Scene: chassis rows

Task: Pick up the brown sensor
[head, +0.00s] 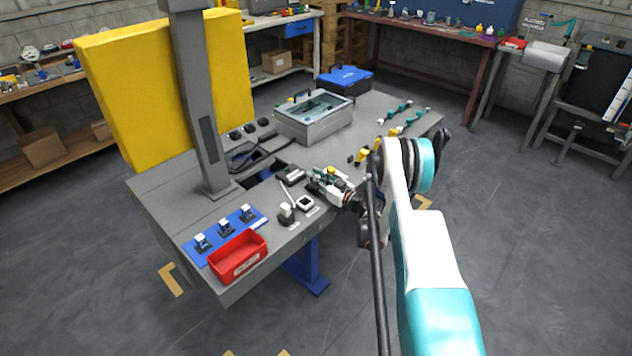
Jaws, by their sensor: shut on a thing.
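My gripper (318,186) is low over the grey workbench (165,196), near the middle of its front side, with the arm reaching in from the right. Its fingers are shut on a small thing. That thing is mostly hidden by the fingers, and its colour and kind cannot be made out. I cannot make out a brown sensor anywhere on the bench. A small white-and-black device (305,203) and a grey device (286,213) sit just left of and nearer than my gripper. Another dark, light-topped device (293,176) lies beyond them.
A red bin (238,257) and a blue mat (215,250) with several small devices occupy the bench's near left end. A grey post (205,110) and a yellow panel (120,80) rise behind. A grey case (312,130) and blue toolbox (345,80) stand farther back.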

